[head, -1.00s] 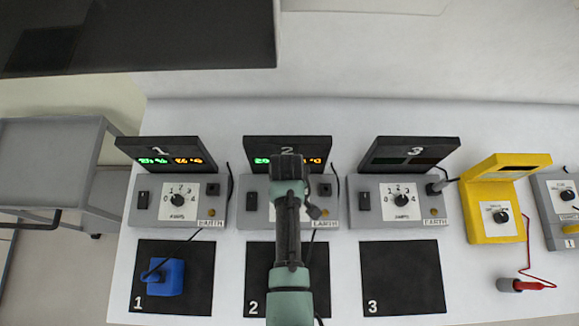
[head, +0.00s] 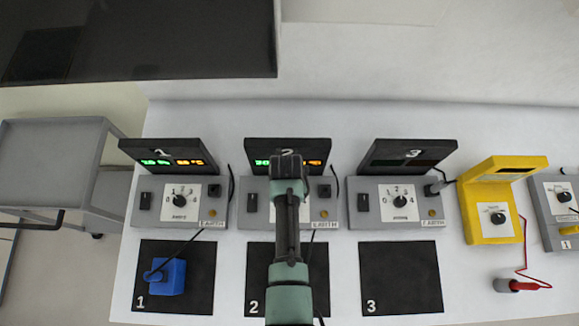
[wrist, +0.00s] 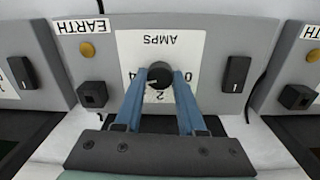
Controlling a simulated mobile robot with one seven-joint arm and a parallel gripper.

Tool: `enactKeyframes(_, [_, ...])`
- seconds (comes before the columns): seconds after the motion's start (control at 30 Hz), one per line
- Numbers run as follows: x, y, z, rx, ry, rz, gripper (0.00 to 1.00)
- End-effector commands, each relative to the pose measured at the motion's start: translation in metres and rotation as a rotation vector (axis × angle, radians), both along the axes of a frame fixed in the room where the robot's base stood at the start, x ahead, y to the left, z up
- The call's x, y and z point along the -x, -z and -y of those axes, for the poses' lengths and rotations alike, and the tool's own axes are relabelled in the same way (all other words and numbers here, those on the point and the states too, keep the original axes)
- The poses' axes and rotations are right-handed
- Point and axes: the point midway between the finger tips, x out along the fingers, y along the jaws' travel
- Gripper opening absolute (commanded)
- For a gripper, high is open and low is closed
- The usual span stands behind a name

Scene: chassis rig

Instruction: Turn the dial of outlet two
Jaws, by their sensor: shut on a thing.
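Outlet two (head: 254,218) is a grey box with a raised black display marked 2 (head: 258,151), with green and orange digits partly hidden by my arm. In the wrist view its white AMPS panel (wrist: 160,42) is upside down. The black dial (wrist: 158,84) sits on that panel between the two blue fingers of my gripper (wrist: 160,77). The fingers are shut on the dial from both sides. The number its pointer faces cannot be told. In the head view my gripper and arm hide the dial.
Outlet one (head: 150,220) stands to the left and outlet three (head: 365,217) to the right. A black switch (wrist: 235,73) and a socket (wrist: 93,94) flank the dial. A blue block (head: 168,277) with a cable lies on mat one. A yellow meter (head: 490,229) stands farther right.

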Motion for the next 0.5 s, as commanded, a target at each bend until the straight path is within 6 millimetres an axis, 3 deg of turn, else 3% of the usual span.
enactKeyframes(0.5, [0.0002, 0.0003, 0.0, 0.0, 0.033, 0.0, 0.0])
